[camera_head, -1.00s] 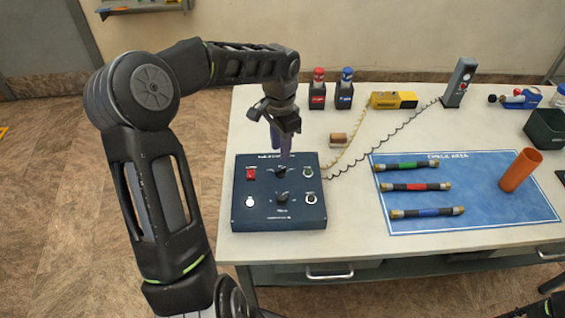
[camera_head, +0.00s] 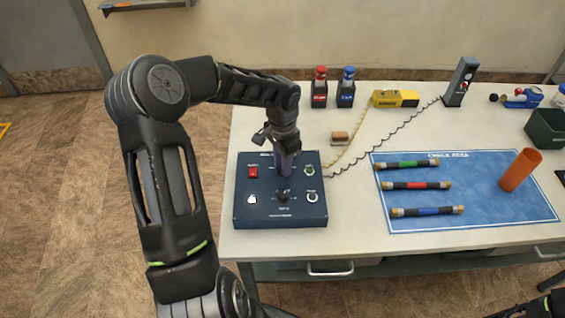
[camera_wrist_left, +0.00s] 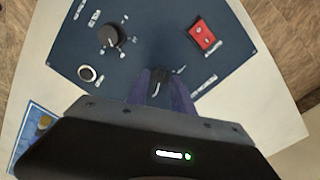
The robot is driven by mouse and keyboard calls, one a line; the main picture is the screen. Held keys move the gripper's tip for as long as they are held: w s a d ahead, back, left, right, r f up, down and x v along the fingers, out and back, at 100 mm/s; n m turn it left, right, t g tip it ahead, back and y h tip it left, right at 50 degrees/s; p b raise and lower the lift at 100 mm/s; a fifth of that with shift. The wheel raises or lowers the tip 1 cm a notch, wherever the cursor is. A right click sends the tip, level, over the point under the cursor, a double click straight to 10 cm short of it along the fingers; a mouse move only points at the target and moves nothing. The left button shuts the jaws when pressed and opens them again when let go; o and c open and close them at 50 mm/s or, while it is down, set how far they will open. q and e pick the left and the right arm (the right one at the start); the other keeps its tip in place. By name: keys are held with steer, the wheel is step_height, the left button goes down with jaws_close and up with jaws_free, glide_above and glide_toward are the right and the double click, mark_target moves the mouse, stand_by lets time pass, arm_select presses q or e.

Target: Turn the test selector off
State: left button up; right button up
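The dark blue control panel (camera_head: 245,215) lies at the left end of the table. It has an upper knob, mostly hidden by my gripper in the head view, and a lower dark knob (camera_head: 284,196). The lettering is too small to read surely. My left gripper (camera_head: 285,170) points down at the upper knob. In the left wrist view its purple fingers (camera_wrist_left: 163,90) stand on either side of that dark knob (camera_wrist_left: 158,80); whether they press on it I cannot tell. The other knob (camera_wrist_left: 110,38) is clear of the fingers.
The panel also has a red switch (camera_head: 253,172) and small round fittings. Red (camera_head: 319,88) and blue (camera_head: 346,88) bottles stand behind it. A blue mat (camera_head: 470,165) with several hoses and an orange cup (camera_head: 520,170) lies to the right. Coiled cords run beside the panel.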

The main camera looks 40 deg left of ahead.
arm_select(q)
jaws_close()
stand_by(0.6)
steer(key=shift+f+n+b, duration=0.1)
steer(key=shift+n+b, duration=0.6)
steer(key=shift+b, duration=0.1)
steer(key=n+b, duration=0.2)
steer(key=n, duration=0.1)
steer(key=shift+b, duration=0.4)
steer(key=n+b, duration=0.2)
steer(key=n, duration=0.1)
steer(key=shift+n, duration=0.3)
steer(key=shift+n+b, duration=1)
steer(key=shift+n, duration=0.9)
